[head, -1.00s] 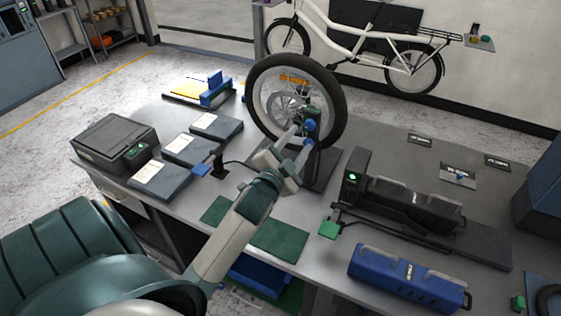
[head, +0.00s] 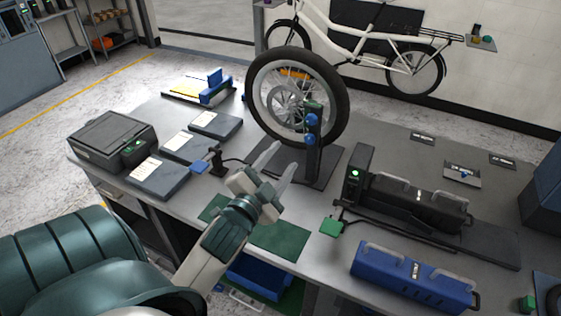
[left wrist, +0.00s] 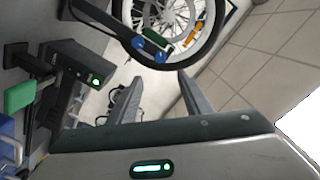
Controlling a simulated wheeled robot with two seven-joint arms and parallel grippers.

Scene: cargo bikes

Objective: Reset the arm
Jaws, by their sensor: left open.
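My left gripper (head: 277,165) is open and empty in the head view. It hangs over the front part of the workbench (head: 320,258), apart from the wheel stand. Its two fingers also show in the left wrist view (left wrist: 155,98), with nothing between them. A wheel (head: 258,98) with a black tyre stands upright in a dark stand with blue knobs (head: 312,140), beyond the gripper. The wheel's lower part also shows at the top of the left wrist view (left wrist: 165,22). My right gripper is in neither view.
A black battery unit with a green light (head: 357,172) and a blue battery case (head: 410,277) lie to the right. A black box (head: 112,140) and flat dark trays stand to the left. Green mats (head: 280,240) lie at the front edge. A white cargo bike (head: 345,45) is behind.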

